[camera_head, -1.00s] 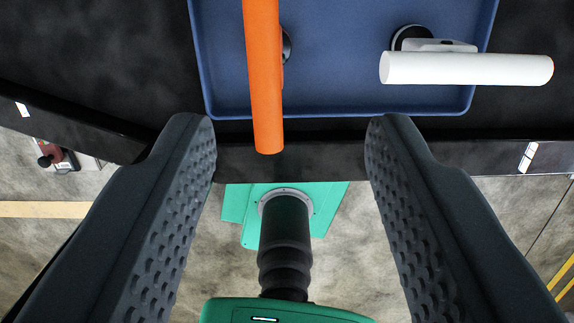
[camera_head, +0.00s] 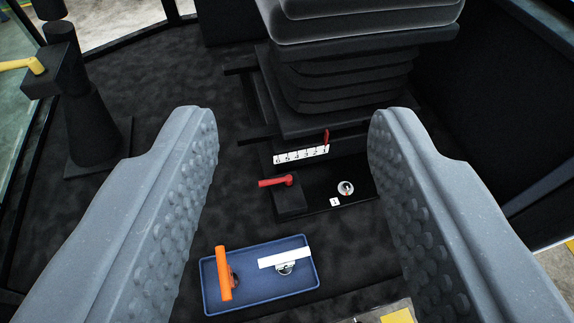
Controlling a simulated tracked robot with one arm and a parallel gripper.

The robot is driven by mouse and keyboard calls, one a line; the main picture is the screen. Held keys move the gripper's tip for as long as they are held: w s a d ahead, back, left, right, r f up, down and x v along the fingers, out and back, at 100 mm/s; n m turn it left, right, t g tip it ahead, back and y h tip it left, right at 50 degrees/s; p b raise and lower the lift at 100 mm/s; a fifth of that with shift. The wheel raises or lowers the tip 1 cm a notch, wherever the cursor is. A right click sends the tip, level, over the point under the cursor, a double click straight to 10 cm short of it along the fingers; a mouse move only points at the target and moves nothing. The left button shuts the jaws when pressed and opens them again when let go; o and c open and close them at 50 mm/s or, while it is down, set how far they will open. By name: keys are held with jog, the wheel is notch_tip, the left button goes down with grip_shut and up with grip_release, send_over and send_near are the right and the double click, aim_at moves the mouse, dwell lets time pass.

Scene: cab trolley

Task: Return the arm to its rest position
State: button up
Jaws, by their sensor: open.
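My gripper (camera_head: 293,112) is open, its two grey dimpled fingers wide apart on either side of the picture. Nothing is between the fingertips. It is high above and back from the cab floor. Below it a blue tray (camera_head: 262,303) lies on the dark floor near the bottom of the picture. An orange-handled piece (camera_head: 223,272) and a white-handled piece (camera_head: 284,257) stand in the tray, apart from the gripper.
A black seat (camera_head: 360,25) stands at the back. Before it are a red lever (camera_head: 275,181), a small round knob (camera_head: 345,188) and a white numbered strip (camera_head: 300,155). A dark column with a yellow handle (camera_head: 22,64) stands at left. The dark floor (camera_head: 170,85) between is clear.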

jog(key=shift+s+d+r+t, duration=0.2)
jog(key=shift+s+r, duration=0.25)
jog(key=shift+r, duration=0.1)
jog(key=shift+s+d+r+t, duration=0.2)
jog(key=shift+s+r, duration=0.25)
jog(key=shift+r, duration=0.05)
jog(key=shift+r+p, duration=0.3)
